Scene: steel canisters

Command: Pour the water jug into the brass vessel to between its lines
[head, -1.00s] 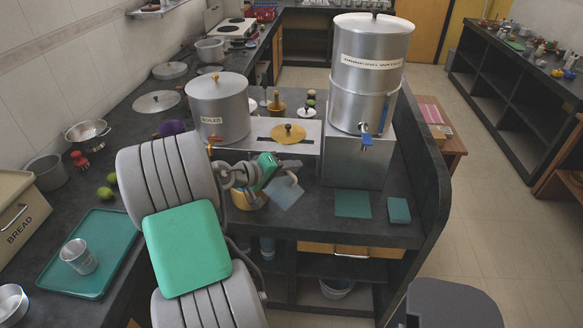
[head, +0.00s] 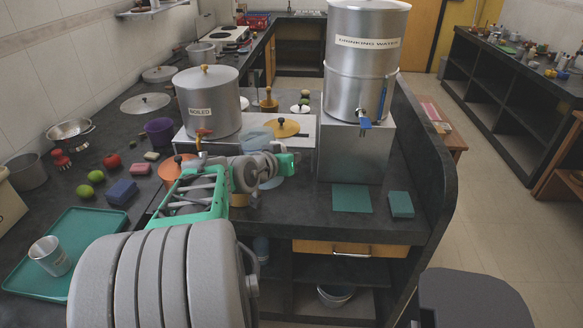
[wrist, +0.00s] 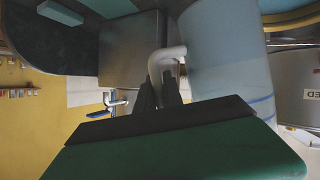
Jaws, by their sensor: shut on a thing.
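My gripper (wrist: 162,92) is shut on the pale handle of the water jug (wrist: 225,50), a translucent bluish vessel with blue lines, in the wrist view. In the head view the jug (head: 262,135) is partly hidden behind my arm, in front of the low steel box. Its tilt and water level are hard to tell. A small brass-coloured patch (head: 254,201), possibly the brass vessel, shows below my wrist. A curved brass-coloured rim (wrist: 290,16) is at the top right of the wrist view. The vessel's lines and contents are hidden.
The BOILED canister (head: 208,105) and a brass lid (head: 286,128) are on the low steel box. The drinking water urn (head: 365,75) stands right on its stand. An orange container (head: 176,168) is left of my wrist. A teal mat (head: 351,198) and sponge (head: 401,204) lie front right.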

